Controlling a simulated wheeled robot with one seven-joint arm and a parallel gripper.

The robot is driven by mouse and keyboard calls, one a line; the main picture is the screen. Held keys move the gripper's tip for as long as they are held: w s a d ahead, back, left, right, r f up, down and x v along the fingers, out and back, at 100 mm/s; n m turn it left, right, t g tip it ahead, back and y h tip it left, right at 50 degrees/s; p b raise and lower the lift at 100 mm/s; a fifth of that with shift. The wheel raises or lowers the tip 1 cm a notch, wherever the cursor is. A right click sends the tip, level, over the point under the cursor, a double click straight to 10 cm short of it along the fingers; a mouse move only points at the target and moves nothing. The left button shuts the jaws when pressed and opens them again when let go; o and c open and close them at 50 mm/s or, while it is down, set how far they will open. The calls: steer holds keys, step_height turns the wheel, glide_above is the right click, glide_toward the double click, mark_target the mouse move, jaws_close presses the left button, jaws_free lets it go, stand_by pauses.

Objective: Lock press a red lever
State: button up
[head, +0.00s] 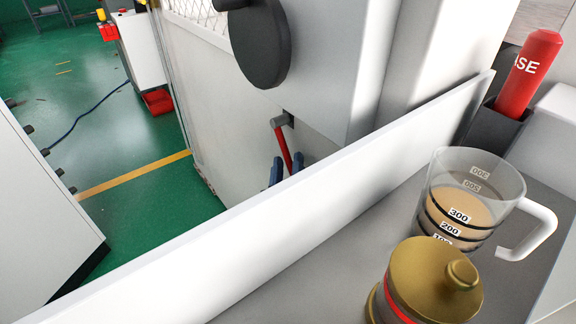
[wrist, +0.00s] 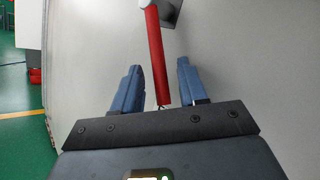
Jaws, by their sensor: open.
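The red lever (head: 282,147) hangs from a grey pivot (head: 283,119) on the side of a light grey machine. In the wrist view the red lever (wrist: 157,58) runs down from its pivot, and its lower end lies between my two blue fingers. My gripper (wrist: 159,72) is open, with one finger on each side of the lever and gaps visible on both sides. In the head view my gripper (head: 287,165) shows only as blue fingertips by the lever's lower part; the rest is hidden behind a white panel.
The long white panel (head: 270,215) crosses in front of the machine. A dark round disc (head: 258,45) sticks out above the lever. On the grey shelf stand a measuring jug (head: 465,195), a gold-lidded container (head: 432,280) and a red grease tube (head: 529,75).

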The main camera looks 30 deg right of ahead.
jaws_close()
stand_by(0.3)
stand_by(0.3)
